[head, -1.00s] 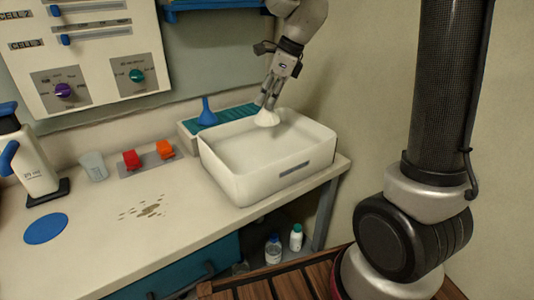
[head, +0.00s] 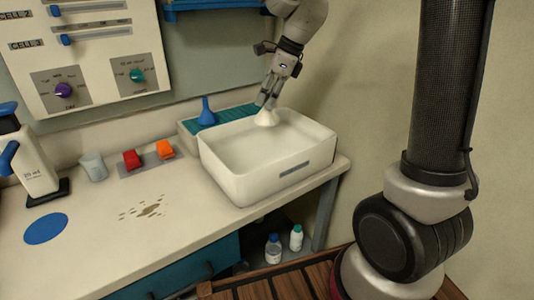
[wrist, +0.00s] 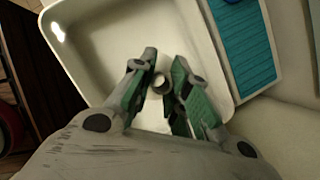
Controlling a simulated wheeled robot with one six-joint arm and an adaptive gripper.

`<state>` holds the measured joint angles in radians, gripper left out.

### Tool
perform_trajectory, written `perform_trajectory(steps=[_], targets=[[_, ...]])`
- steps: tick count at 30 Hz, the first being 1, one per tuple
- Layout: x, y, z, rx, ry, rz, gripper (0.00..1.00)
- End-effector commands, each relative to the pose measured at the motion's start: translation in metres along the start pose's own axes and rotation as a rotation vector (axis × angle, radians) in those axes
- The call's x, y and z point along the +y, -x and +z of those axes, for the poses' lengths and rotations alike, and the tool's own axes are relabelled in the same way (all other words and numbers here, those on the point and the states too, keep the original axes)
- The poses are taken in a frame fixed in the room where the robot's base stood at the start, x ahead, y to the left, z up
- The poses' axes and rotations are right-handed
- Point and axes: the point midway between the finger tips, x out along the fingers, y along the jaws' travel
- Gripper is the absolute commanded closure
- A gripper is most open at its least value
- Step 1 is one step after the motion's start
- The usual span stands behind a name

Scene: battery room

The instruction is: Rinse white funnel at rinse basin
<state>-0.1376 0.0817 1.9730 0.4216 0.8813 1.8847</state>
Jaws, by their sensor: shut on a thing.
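The white funnel (head: 266,118) is upside-down-looking, with its wide end low, and is held inside the upper part of the rinse basin (head: 265,183). My gripper (head: 268,102) is shut on the funnel's narrow top. In the wrist view my gripper (wrist: 160,88) has its fingers on either side of the funnel's round tube end (wrist: 160,79), above the pale basin floor. Most of the funnel is hidden there. I cannot tell whether the funnel touches the basin floor or any water.
A blue funnel (head: 207,112) stands on a teal rack (head: 232,113) behind the basin. A red block (head: 131,159) and an orange block (head: 165,149) sit left of it, near a grey beaker (head: 94,167). A blue disc (head: 45,229) and brown spots (head: 150,210) mark the counter.

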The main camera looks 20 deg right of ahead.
Motion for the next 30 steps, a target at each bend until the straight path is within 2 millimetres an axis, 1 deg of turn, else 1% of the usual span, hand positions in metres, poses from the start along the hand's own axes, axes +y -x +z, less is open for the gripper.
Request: perform_trajectory(steps=[10, 14, 21, 24, 30], targets=[[0.0, 0.002, 0.001, 0.0, 0.0, 0.0, 1.0], [-0.001, 0.011, 0.005, -0.001, 0.002, -0.002, 1.0], [-0.002, 0.033, 0.015, -0.002, 0.001, -0.002, 1.0], [-0.001, 0.037, 0.016, 0.0, 0.001, 0.0, 1.0], [-0.001, 0.037, 0.016, 0.0, 0.0, 0.0, 1.0]])
